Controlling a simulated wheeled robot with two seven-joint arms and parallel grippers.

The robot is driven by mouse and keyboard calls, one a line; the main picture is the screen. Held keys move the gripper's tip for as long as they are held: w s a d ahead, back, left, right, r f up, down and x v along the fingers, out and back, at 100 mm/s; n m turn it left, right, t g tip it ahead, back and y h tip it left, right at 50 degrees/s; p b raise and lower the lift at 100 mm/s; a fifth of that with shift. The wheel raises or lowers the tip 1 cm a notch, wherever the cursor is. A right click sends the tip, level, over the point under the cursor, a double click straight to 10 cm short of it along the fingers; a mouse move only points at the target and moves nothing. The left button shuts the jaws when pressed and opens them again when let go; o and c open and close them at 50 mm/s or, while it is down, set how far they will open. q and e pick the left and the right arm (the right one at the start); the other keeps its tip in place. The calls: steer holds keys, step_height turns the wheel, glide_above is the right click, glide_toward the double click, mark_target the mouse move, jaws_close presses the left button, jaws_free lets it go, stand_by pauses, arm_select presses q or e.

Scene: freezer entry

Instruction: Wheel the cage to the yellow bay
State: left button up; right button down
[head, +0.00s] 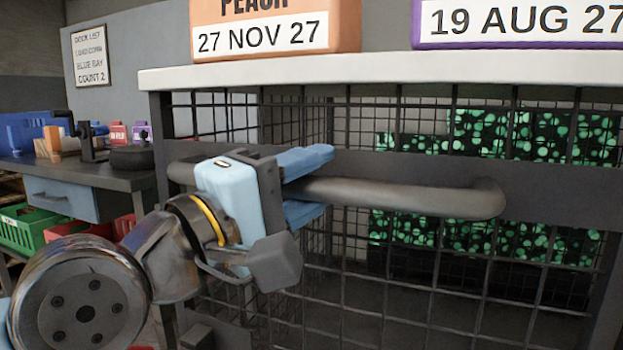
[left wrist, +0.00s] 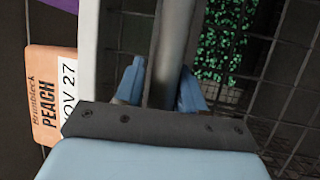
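The cage (head: 400,165) is a dark wire-mesh frame with a white top (head: 390,72), filling the right of the head view. A grey horizontal handle bar (head: 410,195) runs across its near side. My left gripper (head: 307,182) has one blue finger above the bar and one below, both apparently against it. In the left wrist view the bar (left wrist: 173,50) runs between the two fingers of the left gripper (left wrist: 160,85). My right gripper is not in view. I see no yellow bay.
An orange "PEACH" box (head: 270,28) and a purple-edged box (head: 520,22) stand on the cage top. Green-spotted boxes (head: 490,220) show through the mesh. At left is a dark bench (head: 90,172) with a blue bin (head: 30,130); a green crate (head: 30,230) sits below.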

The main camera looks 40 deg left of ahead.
arm_select(q)
steer(key=v, duration=1.3)
steer(key=shift+s, duration=0.4)
steer(key=shift+a, duration=0.1)
